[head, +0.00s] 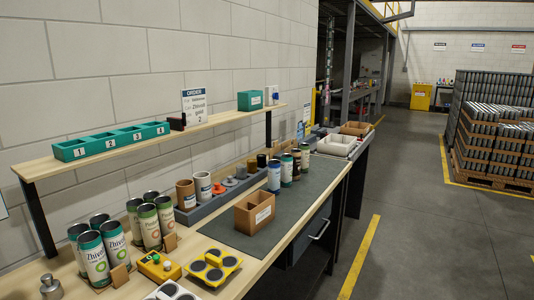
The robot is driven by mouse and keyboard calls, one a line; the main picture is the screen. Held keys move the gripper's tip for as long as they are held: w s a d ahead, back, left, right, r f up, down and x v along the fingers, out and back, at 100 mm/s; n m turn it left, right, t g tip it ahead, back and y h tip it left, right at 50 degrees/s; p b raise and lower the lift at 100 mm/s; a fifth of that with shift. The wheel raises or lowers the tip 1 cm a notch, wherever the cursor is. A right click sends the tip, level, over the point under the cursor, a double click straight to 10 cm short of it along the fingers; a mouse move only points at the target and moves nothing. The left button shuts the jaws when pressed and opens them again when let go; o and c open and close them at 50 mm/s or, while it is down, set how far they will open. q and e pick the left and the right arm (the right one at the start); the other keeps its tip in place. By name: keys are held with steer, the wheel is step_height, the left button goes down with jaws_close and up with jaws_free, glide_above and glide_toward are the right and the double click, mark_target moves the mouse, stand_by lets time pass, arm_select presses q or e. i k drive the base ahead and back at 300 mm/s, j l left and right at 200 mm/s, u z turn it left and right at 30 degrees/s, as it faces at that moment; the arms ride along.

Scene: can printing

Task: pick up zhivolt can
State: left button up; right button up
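Several open-topped cans stand upright in groups at the front left of the workbench in the head view. The teal-and-white cans, one in front (95,262) and one beside it (116,246), bear lettering that looks like "Zhivolt". More cans stand partly hidden behind them. A second group, with a green-topped beige can (150,228), stands just to the right; its lettering is less clear. Closed-looking cans, including a blue-and-white one (274,176), stand farther back on the dark mat (290,205). Neither of my grippers is in view.
A brown cardboard box (254,213) sits on the mat. A yellow tray with round dark pads (213,268) and a yellow button box (159,267) are in front. A shelf (120,149) with a numbered teal bin (112,139) and order card (195,106) overhangs the back.

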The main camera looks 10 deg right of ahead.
mark_target(286, 159)
steer(key=i+l+u, duration=0.1)
steer(key=l+u, duration=0.15)
steer(key=u, duration=0.15)
steer(key=l+u, duration=0.3)
steer(key=u, duration=0.15)
steer(key=l+u, duration=0.3)
steer(key=l, duration=0.95)
steer(key=l+u, duration=0.25)
steer(key=l, duration=0.95)
steer(key=k+l, duration=0.1)
steer(key=l, duration=1.3)
steer(key=k+l, duration=0.15)
steer(key=l, duration=1.3)
steer(key=k+u, duration=0.05)
